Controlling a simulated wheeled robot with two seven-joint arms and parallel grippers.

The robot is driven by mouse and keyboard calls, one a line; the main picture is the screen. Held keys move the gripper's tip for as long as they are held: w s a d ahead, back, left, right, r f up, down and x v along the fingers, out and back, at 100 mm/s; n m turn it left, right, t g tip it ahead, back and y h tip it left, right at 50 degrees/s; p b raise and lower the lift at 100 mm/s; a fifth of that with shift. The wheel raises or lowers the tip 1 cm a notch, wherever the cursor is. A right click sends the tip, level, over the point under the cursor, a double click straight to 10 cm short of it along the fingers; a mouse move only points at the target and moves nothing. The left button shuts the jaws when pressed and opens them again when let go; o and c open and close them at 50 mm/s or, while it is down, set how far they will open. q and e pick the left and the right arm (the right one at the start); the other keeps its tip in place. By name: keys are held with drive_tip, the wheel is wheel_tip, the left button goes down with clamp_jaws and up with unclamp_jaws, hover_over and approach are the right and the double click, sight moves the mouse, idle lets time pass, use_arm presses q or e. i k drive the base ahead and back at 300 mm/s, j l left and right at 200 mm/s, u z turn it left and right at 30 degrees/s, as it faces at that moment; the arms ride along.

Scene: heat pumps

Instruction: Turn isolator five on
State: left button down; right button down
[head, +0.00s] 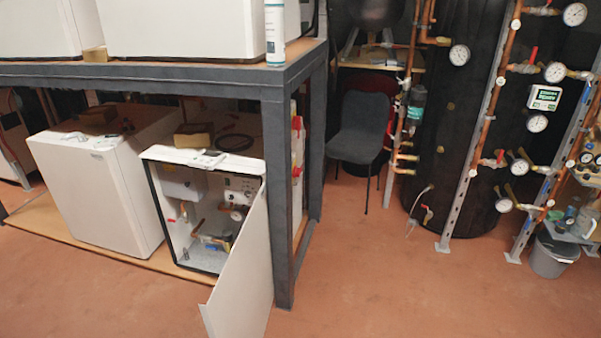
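I cannot pick out isolator five; no readable number marks one. Red and white fittings (297,125) show in a narrow strip on the right side of the bench frame, partly hidden by its post; I cannot tell what they are. A red-handled valve (501,155) is on the copper pipework at the right. Another red handle (533,55) is higher up. An open white unit (170,205) under the bench shows pipes and a control panel (240,187). Neither of my grippers is in view.
The unit's white door (245,265) stands open, jutting over the floor. A dark chair (359,135) stands beyond the grey bench frame (278,190). A grey bin (553,256) is at the right. The red-brown floor (400,290) is clear in front.

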sight(297, 172)
drive_tip(key=u, duration=0.35)
drive_tip(key=i+l+u, duration=0.15)
drive_tip(key=u, duration=0.2)
drive_tip(key=l+u, duration=0.1)
drive_tip(key=u, duration=0.2)
drive_tip(key=i+l+u, duration=0.15)
drive_tip(key=l+u, duration=0.15)
drive_tip(key=l, duration=0.25)
drive_tip(key=i+l+u, duration=0.15)
drive_tip(key=l+u, duration=0.15)
drive_tip(key=l, duration=0.25)
drive_tip(key=l+u, duration=0.25)
drive_tip(key=l, duration=0.3)
drive_tip(key=l+u, duration=0.25)
drive_tip(key=l, duration=3.45)
